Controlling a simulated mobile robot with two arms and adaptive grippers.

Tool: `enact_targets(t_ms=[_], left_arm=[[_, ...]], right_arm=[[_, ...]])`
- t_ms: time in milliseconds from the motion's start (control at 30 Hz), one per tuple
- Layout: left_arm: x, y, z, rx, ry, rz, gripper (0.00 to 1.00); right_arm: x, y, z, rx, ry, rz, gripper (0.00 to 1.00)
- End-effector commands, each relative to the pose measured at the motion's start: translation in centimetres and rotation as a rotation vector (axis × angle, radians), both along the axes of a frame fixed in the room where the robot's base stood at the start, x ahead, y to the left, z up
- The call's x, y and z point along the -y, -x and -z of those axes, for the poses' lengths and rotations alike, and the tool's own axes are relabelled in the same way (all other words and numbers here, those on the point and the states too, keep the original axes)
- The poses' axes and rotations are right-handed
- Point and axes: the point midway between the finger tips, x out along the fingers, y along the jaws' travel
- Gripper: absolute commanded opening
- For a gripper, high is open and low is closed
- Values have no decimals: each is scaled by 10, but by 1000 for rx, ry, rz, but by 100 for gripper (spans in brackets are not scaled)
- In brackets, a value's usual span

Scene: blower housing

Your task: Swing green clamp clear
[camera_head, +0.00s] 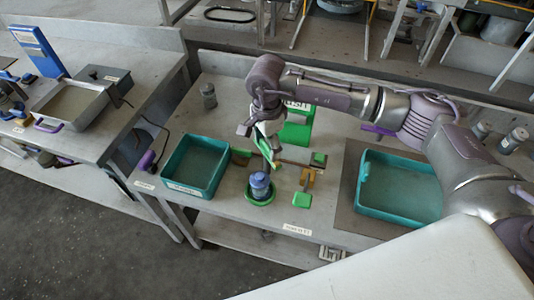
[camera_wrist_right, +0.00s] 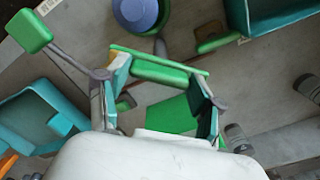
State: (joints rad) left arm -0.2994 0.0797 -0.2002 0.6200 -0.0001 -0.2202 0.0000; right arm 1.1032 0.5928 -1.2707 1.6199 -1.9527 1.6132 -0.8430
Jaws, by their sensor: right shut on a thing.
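My right gripper (camera_head: 266,136) reaches down over the middle of the bench. In the right wrist view the gripper (camera_wrist_right: 157,92) has its two fingers on either end of a green bar, the green clamp's handle (camera_wrist_right: 160,70). The clamp handle (camera_head: 268,150) also shows in the head view, tilted below the fingers. A blue-grey cylinder (camera_head: 260,184) stands upright in a green ring (camera_head: 259,198) just in front of the gripper; it shows at the top of the wrist view (camera_wrist_right: 138,12). My left gripper is not in view.
Teal bins stand left (camera_head: 171,178) and right (camera_head: 362,200) on the bench. A green block (camera_head: 296,134) is behind the gripper. A green knob (camera_head: 318,158) and green pad (camera_head: 302,200) lie to its right. A grey canister (camera_head: 208,96) stands at the back left.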

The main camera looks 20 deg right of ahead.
Motion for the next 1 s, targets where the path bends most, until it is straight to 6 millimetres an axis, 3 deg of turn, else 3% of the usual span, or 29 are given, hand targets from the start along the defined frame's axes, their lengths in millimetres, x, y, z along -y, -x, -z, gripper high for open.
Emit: enact_targets(t_ms=[33,100,500,1000], left_arm=[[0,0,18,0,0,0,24],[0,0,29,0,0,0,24],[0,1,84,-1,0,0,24],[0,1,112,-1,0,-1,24]], right_arm=[[0,-1,8,5,0,-46,32],[0,-1,7,6,0,-112,32],[0,-1,5,4,-1,-469,32],[0,0,1,1,-2,-707,32]])
